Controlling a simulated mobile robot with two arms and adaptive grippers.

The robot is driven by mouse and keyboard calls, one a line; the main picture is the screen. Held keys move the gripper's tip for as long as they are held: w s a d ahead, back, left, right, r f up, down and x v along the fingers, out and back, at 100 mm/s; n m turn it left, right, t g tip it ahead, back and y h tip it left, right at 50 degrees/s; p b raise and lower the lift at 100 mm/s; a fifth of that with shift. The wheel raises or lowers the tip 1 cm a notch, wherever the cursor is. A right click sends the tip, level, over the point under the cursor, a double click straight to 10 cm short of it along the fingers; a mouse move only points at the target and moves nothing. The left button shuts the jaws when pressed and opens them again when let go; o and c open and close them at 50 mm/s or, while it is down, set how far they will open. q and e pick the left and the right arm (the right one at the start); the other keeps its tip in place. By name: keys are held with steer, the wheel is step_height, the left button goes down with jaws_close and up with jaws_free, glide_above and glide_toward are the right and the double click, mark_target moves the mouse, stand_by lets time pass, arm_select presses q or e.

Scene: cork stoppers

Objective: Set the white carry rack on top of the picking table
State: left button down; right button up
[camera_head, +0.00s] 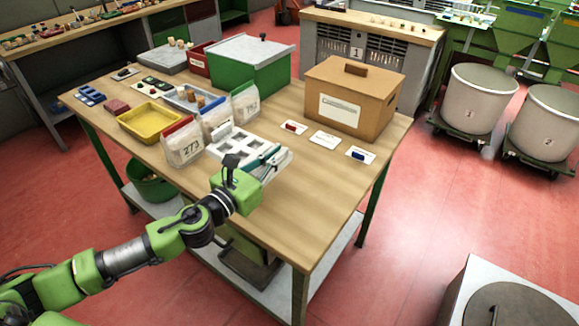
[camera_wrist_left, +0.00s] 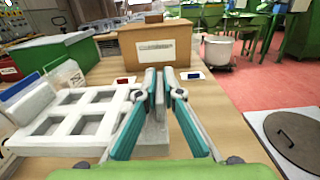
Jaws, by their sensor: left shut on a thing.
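The white carry rack (camera_head: 222,153) has square openings and sits at the picking table's near middle, behind my left gripper. It also shows at the left in the left wrist view (camera_wrist_left: 68,142). My left gripper (camera_head: 274,153) is at the rack's right side, and in the left wrist view its teal fingers (camera_wrist_left: 157,88) are closed on a pale upright part of the rack. The rack looks level and over the wooden top of the picking table (camera_head: 310,188). Whether its underside touches the top, I cannot tell. My right gripper is not in view.
Labelled bags (camera_head: 183,144) stand close behind the rack at left, with a yellow tray (camera_head: 150,122) beyond. A cardboard box (camera_head: 352,97), a green bin (camera_head: 250,66) and small cards (camera_head: 324,140) stand farther back. The table's front right is clear.

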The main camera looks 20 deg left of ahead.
mark_target(291, 160)
arm_select(q)
steer(key=w+f, duration=0.1)
steer(key=f, duration=0.1)
steer(key=w+d+f+b, duration=0.1)
steer(key=w+f, duration=0.1)
steer(key=w+d+f+b, duration=0.1)
steer(key=w+f, duration=0.1)
steer(key=shift+w+d+f, duration=0.1)
steer(key=shift+w, duration=0.05)
steer(key=shift+f+b, duration=0.65)
steer(key=shift+f, duration=0.95)
steer(key=shift+f, duration=0.15)
steer(key=c, duration=2.2)
jaws_free()
